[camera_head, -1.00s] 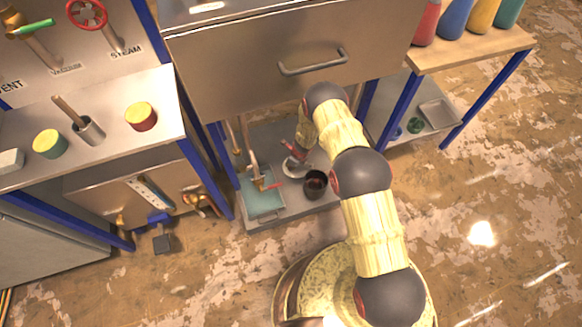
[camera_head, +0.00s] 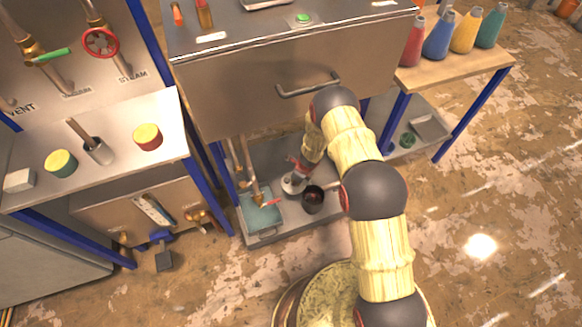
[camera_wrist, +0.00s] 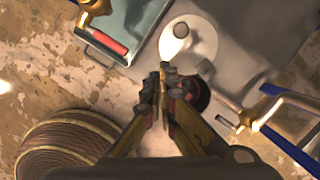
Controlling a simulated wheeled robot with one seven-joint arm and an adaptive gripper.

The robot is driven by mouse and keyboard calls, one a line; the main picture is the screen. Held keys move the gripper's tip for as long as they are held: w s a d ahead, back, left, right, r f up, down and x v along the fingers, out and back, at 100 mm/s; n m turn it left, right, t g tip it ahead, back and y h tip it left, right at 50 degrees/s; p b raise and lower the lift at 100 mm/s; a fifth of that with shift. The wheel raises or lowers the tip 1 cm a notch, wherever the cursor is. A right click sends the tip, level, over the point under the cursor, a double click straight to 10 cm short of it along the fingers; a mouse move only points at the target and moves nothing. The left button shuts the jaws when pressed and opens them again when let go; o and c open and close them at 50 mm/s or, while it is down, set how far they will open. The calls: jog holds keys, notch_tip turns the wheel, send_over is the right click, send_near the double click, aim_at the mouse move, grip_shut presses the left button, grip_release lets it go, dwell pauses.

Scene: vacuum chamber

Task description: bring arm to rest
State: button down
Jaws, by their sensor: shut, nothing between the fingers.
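My arm reaches from my base up to the front of the steel cabinet, then bends down to the low grey shelf under it. My gripper (camera_wrist: 163,75) is shut and empty in the wrist view, its fingertips together above the shelf. In the head view it is small and partly hidden by my forearm, so its exact height over the shelf cannot be told. A white round lid-like piece with a knob (camera_wrist: 190,42) lies just beyond the fingertips. A dark pot (camera_head: 313,199) stands beside it, partly behind the fingers in the wrist view.
A blue-green tray (camera_head: 262,212) with brass fittings is left on the shelf (camera_head: 290,235). The cabinet's drawer handle (camera_head: 308,86) is close to my elbow. A blue-legged side table (camera_head: 455,62) with bottles stands right. Open floor (camera_head: 500,200) lies at the right.

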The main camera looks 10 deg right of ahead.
dwell(0.3)
jog(key=s+a+n+g+y, duration=0.1)
jog(key=s+a+n+g, duration=0.15)
jog(key=s+n, duration=0.4)
jog(key=s+a+r+n, duration=0.2)
jog(key=s+r+n, duration=0.25)
jog(key=r, duration=0.35)
jog(key=s+d+r+n+t+h, duration=0.1)
jog(key=s+r+n, duration=0.4)
jog(key=r, duration=1.4)
jog(key=s+d+r+n+t+h+p, duration=0.1)
jog(key=s+d+r+n+t, duration=0.2)
jog(key=s+r, duration=0.6)
jog(key=s+d+r+n+t+h, duration=0.1)
jog(key=s+d+r+n, duration=0.5)
jog(key=r, duration=2.5)
jog(key=shift+s+d+n+t+p, duration=0.4)
jog(key=shift+s+n+t, duration=0.3)
jog(key=shift+s, duration=0.15)
